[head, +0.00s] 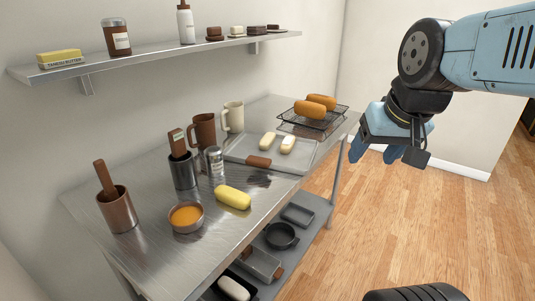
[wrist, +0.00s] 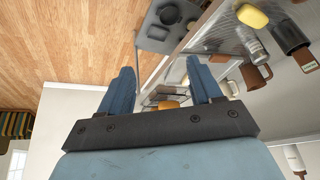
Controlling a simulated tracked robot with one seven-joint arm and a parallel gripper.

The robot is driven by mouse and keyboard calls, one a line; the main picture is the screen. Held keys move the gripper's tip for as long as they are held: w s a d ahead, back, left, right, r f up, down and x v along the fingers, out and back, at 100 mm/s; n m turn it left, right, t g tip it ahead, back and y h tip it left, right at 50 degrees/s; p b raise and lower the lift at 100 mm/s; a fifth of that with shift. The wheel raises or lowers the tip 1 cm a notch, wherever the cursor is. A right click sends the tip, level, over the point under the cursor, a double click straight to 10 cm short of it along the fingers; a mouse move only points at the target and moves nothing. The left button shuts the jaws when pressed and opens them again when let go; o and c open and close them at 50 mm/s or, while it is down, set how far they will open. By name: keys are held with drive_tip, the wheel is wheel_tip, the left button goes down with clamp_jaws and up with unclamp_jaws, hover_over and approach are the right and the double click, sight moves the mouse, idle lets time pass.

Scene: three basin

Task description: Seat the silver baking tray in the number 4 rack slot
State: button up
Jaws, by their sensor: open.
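A flat silver tray (head: 238,152) lies on the steel table, with two pale loaves (head: 287,144) and a brown piece (head: 259,161) on or at it. I take it for the baking tray. My gripper (head: 384,156) hangs in the air to the right of the table, apart from the tray, fingers pointing down. In the wrist view, my gripper's two blue fingers (wrist: 162,68) are spread with nothing held between them. I see no numbered rack slots in either view.
A wire rack (head: 318,121) with brown loaves stands at the table's far right end. Mugs (head: 204,130), a shaker (head: 214,161), a yellow loaf (head: 233,197) and a bowl (head: 186,217) crowd the table. A lower shelf holds a dark pan (head: 281,236). Floor (head: 440,220) at right is clear.

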drive_tip(key=o, duration=0.3)
drive_tip(key=w+a+f+m+g+y, duration=0.1)
drive_tip(key=w+a, duration=0.1)
drive_tip(key=w+a+f+m+g+y, duration=0.1)
drive_tip(key=w+a+f+m, duration=0.1)
drive_tip(key=w+a+f+m+y, duration=0.1)
drive_tip(key=w+y, duration=0.1)
drive_tip(key=shift+w+a+f+m+g, duration=0.25)
drive_tip(key=shift+w+a+m+g, duration=0.05)
drive_tip(key=shift+a+m+g, duration=0.1)
drive_tip(key=m+t+y, duration=0.3)
drive_tip(key=m+y, duration=0.5)
drive_tip(key=m, duration=0.9)
approach(264, 160)
drive_tip(key=x, duration=1.2)
drive_tip(key=shift+w, duration=0.2)
